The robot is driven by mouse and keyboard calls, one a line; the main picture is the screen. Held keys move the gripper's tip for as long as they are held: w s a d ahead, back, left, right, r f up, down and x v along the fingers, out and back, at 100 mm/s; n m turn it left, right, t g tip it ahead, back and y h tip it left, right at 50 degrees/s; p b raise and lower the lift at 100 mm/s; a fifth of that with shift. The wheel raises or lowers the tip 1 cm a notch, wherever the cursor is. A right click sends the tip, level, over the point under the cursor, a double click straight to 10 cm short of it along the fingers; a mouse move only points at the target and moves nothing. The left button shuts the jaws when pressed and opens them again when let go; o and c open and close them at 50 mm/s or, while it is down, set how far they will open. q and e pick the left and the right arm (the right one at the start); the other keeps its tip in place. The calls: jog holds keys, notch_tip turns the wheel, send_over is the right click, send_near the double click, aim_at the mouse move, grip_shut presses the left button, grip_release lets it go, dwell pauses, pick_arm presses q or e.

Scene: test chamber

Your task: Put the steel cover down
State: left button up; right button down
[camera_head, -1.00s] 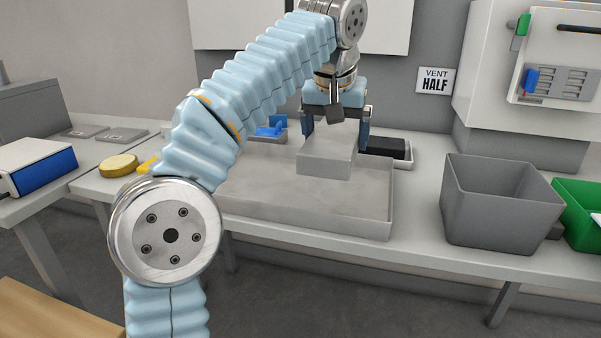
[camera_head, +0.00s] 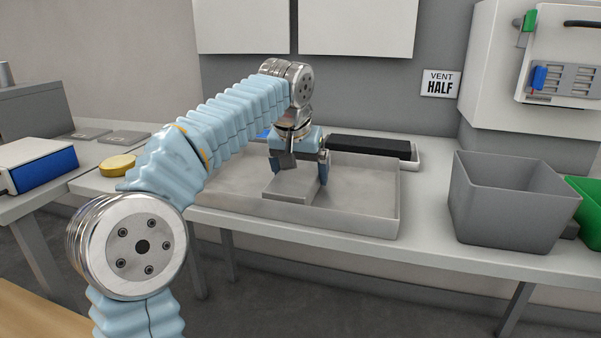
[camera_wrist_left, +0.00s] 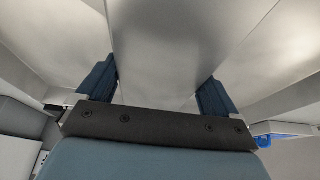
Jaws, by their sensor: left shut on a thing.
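The steel cover (camera_head: 291,187) is a grey box-like piece in the head view, low inside a wide shallow grey tray (camera_head: 365,208). My left gripper (camera_head: 298,170) comes down over it from above and is shut on it, one finger on each side. In the left wrist view the cover (camera_wrist_left: 165,50) fills the middle between the two blue fingers (camera_wrist_left: 158,90). I cannot tell whether its underside touches the tray floor. My right gripper is not in view.
A black block (camera_head: 368,147) in a pale tray lies behind the grey tray. A grey bin (camera_head: 510,205) and a green bin (camera_head: 586,205) stand to the right. A yellow round object (camera_head: 117,165) and a blue-fronted box (camera_head: 40,166) are at the left. The tray's right part is clear.

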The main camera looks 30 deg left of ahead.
pick_arm(q)
jog(key=o, duration=0.9)
jog(key=shift+c, duration=0.2)
jog(key=p+v, duration=0.3)
jog(key=v, duration=0.9)
